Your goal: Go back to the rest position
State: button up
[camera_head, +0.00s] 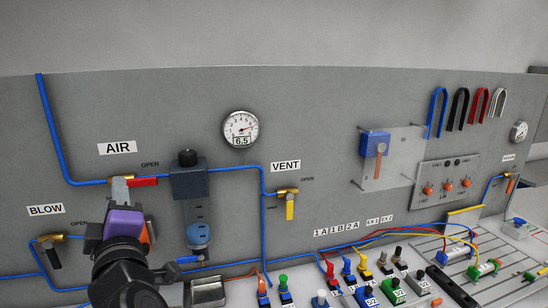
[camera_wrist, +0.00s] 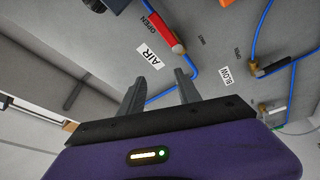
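My gripper (camera_head: 121,190) is in front of the panel at the lower left in the head view, its purple body below the AIR label. In the wrist view its two dark fingers (camera_wrist: 160,88) stand apart with nothing between them; the panel shows behind. The AIR valve's red handle (camera_head: 144,181) lies horizontal just beside the fingers in the head view. In the wrist view the red handle (camera_wrist: 154,31) is beyond the fingertips, apart from them. My gripper hides part of this valve in the head view.
The grey panel (camera_head: 330,110) carries blue tubing, a dark regulator (camera_head: 189,182), the BLOW valve (camera_head: 50,245) and the yellow-handled VENT valve (camera_head: 290,205). A gauge (camera_head: 240,129) is above. Several coloured connectors and a wired board (camera_head: 440,250) stand at the lower right. Space above the panel is clear.

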jog(key=s+d+f+m+h, duration=0.1)
jog(key=s+d+f+m, duration=0.35)
jog(key=d+f, duration=0.35)
jog(key=s+d+f+m+t, duration=0.1)
jog(key=s+d+f+m, duration=0.2)
jog(key=s+d+f, duration=0.45)
jog(key=s+d+f+m+h, duration=0.1)
jog(key=s+d+f+m, duration=0.25)
jog(key=d, duration=0.65)
jog(key=s+d+f+m+g+h, duration=0.1)
jog(key=s+d+f+m+h, duration=0.3)
jog(key=s+d, duration=0.8)
jog(key=s+d+f+m+g+h, duration=0.2)
jog(key=s+d+f+m+h, duration=0.2)
jog(key=s+d, duration=0.7)
jog(key=s, duration=0.4)
jog(key=shift+s+d+f, duration=0.2)
jog(key=shift+d+f, duration=0.1)
jog(key=shift+d, duration=0.1)
